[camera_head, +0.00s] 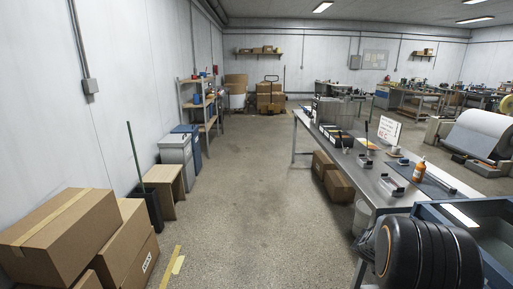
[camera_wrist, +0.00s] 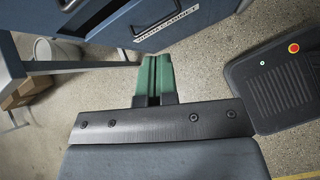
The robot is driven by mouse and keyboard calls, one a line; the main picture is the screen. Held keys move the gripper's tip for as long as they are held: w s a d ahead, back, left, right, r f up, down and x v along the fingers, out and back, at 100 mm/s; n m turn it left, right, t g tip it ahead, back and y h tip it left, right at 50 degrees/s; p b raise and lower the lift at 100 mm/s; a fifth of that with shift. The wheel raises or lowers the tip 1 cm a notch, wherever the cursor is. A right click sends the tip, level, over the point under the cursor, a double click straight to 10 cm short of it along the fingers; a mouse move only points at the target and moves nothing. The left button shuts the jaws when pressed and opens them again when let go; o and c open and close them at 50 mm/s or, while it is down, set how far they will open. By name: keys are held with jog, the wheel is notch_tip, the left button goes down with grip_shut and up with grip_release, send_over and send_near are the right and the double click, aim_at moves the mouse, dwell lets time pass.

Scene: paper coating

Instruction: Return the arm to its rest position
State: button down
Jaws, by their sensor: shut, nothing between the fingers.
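My gripper (camera_wrist: 153,78) shows in the wrist view as two green fingers lying side by side, shut with nothing between them. It points toward a blue cabinet front (camera_wrist: 165,20) with a white label, and no contact with it shows. Speckled concrete floor lies below the fingers. The gripper does not show in the head view. My arm's pose as a whole cannot be seen.
A long steel table (camera_head: 337,141) with bottles, trays and small tools runs along the right. A blue cabinet (camera_head: 488,220) stands at the lower right. Cardboard boxes (camera_head: 60,235) fill the lower left. The middle aisle floor is clear.

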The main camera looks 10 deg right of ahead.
jog(key=s+a+r+m+t+y, duration=0.1)
jog(key=s+a+r+m+y, duration=0.1)
jog(key=a, duration=0.8)
jog(key=s+a+r+m+t+y, duration=0.2)
jog(key=s+a+r+m+y, duration=0.1)
jog(key=a, duration=0.7)
jog(key=s+a+r+m+t+y+p, duration=0.1)
jog(key=s+a+r+m+t+y, duration=0.1)
jog(key=a+r+m, duration=0.4)
jog(key=shift+s+a+m+y, duration=0.65)
jog(key=shift+a+m+y, duration=0.3)
jog(key=shift+a, duration=1.55)
